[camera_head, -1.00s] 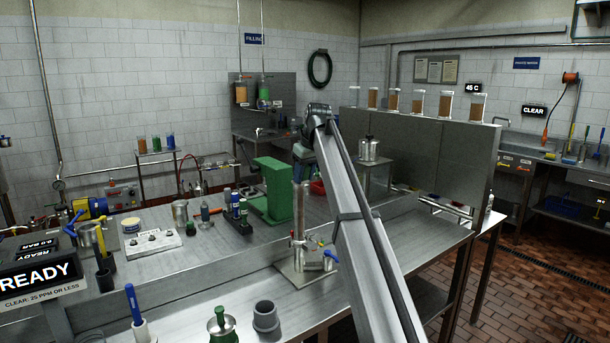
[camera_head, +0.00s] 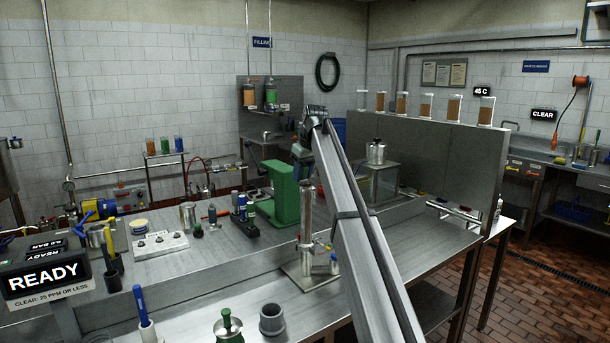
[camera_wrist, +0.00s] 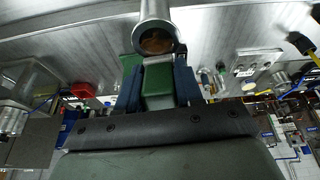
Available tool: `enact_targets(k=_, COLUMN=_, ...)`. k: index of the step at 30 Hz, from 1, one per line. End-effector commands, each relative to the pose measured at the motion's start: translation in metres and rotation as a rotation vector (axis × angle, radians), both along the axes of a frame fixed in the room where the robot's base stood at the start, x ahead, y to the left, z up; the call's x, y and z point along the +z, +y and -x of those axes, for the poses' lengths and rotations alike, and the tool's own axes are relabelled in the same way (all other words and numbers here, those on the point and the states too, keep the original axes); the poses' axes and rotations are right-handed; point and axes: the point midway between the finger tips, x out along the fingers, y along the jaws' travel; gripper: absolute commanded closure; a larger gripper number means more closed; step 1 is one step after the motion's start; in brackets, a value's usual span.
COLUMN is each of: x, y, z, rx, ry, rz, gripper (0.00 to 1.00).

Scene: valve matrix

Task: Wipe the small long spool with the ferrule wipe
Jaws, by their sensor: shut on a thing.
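My gripper (camera_wrist: 157,88) shows in the wrist view with its two dark blue fingers on either side of a green block (camera_wrist: 158,80), which I take to be the ferrule wipe's body, and it is shut on it. A shiny metal tube (camera_wrist: 154,14), probably the small long spool, lies just beyond the block. Its round open end faces the camera and is brownish inside. I cannot tell whether block and tube touch. In the head view my arm reaches away over the bench; its far end hides the fingertips, the wipe and the spool.
A green press-like stand (camera_head: 287,193) is on the metal bench left of my arm. An upright tube on a stand (camera_head: 306,215) is close beside the arm. A steel panel (camera_head: 425,150) topped with several jars rises at right. A pot (camera_head: 376,152) stands nearby.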

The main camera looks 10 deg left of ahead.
Motion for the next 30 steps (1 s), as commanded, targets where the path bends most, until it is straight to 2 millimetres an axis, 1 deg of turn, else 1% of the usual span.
enact_targets(k=5, x=0.001, y=-0.003, z=0.002, rx=0.0, ry=0.0, rz=0.0, gripper=0.95)
enact_targets(k=15, x=0.002, y=-0.019, z=0.018, rx=-0.001, ry=-0.001, rz=0.0, gripper=0.95)
enact_targets(k=23, x=0.002, y=-0.024, z=0.023, rx=-0.001, ry=0.0, rz=0.0, gripper=0.95)
enact_targets(k=30, x=0.001, y=-0.034, z=0.034, rx=-0.001, ry=0.0, rz=0.0, gripper=0.95)
